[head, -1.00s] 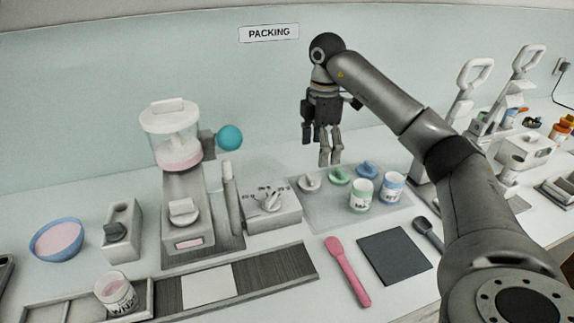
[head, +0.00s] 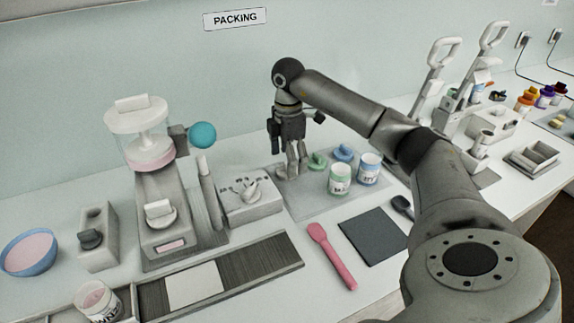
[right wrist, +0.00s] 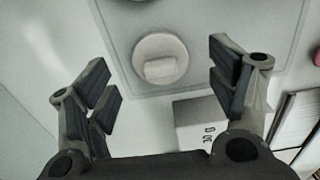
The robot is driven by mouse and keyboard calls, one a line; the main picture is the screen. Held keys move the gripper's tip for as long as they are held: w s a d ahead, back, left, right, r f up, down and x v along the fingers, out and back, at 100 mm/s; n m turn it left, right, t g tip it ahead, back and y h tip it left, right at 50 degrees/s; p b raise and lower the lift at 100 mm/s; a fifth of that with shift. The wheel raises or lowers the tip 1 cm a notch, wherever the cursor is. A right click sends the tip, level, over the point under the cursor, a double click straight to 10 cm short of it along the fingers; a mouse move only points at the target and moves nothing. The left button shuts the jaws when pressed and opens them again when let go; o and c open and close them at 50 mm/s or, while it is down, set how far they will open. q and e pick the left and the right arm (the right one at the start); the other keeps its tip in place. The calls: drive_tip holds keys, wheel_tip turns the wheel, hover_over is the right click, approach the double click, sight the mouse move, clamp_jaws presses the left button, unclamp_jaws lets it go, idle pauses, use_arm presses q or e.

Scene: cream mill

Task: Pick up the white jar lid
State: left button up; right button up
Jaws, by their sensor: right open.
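The white jar lid (right wrist: 160,60) is round with a raised grip bar and lies on the grey mat (right wrist: 197,20) in the right wrist view. My right gripper (right wrist: 160,85) is open, with its fingers apart on either side of the lid and nothing between the pads. I cannot tell the exact height of the fingertips above the lid. My left gripper is not in view.
A green lid (head: 317,161) and a blue lid (head: 343,153) lie just right of my gripper. Two labelled jars (head: 339,179) (head: 368,169) stand in front of them.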

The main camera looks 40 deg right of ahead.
wheel_tip(320, 180, down, 2)
drive_tip(key=shift+f, duration=0.1)
drive_tip(key=c, duration=0.8)
